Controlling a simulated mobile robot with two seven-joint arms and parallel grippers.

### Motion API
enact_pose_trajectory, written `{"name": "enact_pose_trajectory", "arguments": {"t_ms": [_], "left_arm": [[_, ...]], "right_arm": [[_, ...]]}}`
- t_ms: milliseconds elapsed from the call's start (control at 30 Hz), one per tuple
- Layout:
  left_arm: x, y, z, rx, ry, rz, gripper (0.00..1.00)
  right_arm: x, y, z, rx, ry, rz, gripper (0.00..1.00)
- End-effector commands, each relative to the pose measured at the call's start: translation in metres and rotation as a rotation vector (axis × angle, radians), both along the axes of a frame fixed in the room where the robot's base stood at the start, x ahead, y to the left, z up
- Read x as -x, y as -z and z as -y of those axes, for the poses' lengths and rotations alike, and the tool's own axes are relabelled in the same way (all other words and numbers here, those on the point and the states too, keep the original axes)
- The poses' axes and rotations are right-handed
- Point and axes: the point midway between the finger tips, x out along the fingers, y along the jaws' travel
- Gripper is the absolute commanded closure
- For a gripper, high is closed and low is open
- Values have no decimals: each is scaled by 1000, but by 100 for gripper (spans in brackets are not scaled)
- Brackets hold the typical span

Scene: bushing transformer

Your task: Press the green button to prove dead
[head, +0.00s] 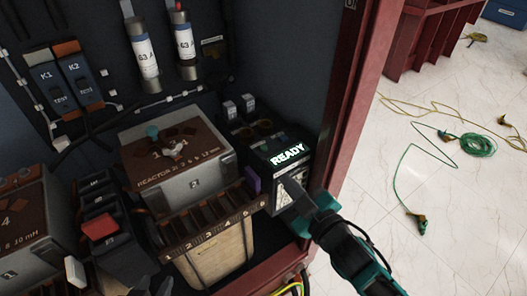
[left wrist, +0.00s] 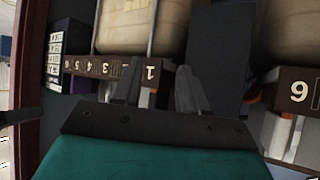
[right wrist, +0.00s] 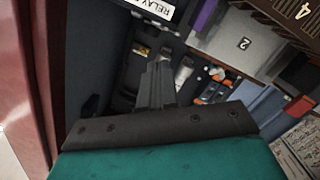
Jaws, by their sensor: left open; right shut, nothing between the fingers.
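A black device with a lit "READY" display (head: 287,155) stands in the cabinet's right corner. In the right wrist view the shut fingers (right wrist: 158,80) point into the cabinet. My left gripper (head: 155,287) is at the bottom edge of the head view. In the left wrist view it is open and empty (left wrist: 158,85), near the numbered terminal strip (left wrist: 100,68).
A reactor box (head: 180,180) with a teal knob on top stands left of the device, a purple block (head: 253,181) between them. The cabinet's red frame (head: 348,110) rises close on the right. Green and yellow leads (head: 477,143) lie on the floor outside.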

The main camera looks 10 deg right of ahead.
Motion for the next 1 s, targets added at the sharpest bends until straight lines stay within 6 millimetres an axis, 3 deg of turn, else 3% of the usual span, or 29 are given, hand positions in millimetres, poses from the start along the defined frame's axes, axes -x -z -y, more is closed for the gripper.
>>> {"name": "enact_pose_trajectory", "arguments": {"t_ms": [33,100,200,300,433,567,767,800,1000], "left_arm": [[0,14,2,4,4,0,57],[-1,23,5,9,7,0,57],[-4,31,8,16,10,5,57],[-8,40,10,21,12,13,57],[-10,54,12,26,16,11,57],[-11,70,16,32,24,9,57],[-13,85,23,42,37,13,57],[-14,87,23,43,38,14,57],[-18,89,24,44,41,20,57]], "right_arm": [[-22,-22,-14,111,-74,172,100],[-38,-58,-38,281,-176,407,100],[-46,-97,-74,539,-322,728,100],[-45,-117,-107,818,-465,1026,100],[-44,-114,-134,1217,-658,1360,100],[-60,-94,-134,1666,-859,1595,100],[-110,-78,-84,2336,-1160,1658,100],[-119,-80,-71,-2387,1182,-1596,100],[-146,-95,-27,-2316,1145,-1240,100]]}}
